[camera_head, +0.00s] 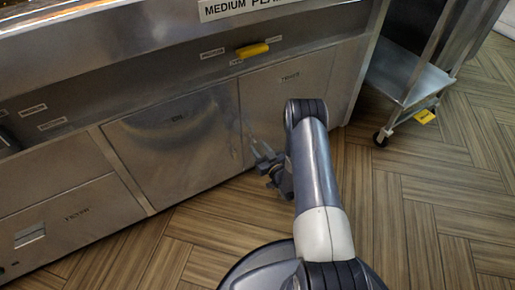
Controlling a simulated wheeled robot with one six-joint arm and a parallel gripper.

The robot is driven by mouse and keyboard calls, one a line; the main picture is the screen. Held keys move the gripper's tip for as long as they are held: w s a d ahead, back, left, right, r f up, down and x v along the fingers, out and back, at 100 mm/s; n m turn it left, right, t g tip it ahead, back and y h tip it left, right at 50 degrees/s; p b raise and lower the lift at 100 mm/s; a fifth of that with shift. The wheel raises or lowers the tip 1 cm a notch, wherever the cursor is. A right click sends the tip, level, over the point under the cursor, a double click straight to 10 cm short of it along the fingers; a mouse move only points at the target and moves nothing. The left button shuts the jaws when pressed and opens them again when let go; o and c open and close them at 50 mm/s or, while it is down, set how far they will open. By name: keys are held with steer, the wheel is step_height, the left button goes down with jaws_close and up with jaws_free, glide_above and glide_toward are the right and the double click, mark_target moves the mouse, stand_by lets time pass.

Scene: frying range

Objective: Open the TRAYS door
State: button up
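The right-hand steel cabinet door (288,98) bears a small label that seems to read TRAYS, though the print is blurred. The door looks shut, flush with the front of the range. My gripper (256,146) is low in front of this door's left part, close to the seam with the neighbouring door. Its fingers point up and left toward the door face. I cannot tell whether they touch anything or how far apart they are. My arm hides the lower right part of the door.
A second steel door (170,150) adjoins on the left, with a drawer-like panel (75,222) farther left. A yellow handle (252,50) juts out above the doors. Wood-patterned floor (440,200) is clear.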

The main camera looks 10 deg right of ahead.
steer(key=shift+x, duration=0.85)
steer(key=shift+c, duration=0.3)
jaws_close()
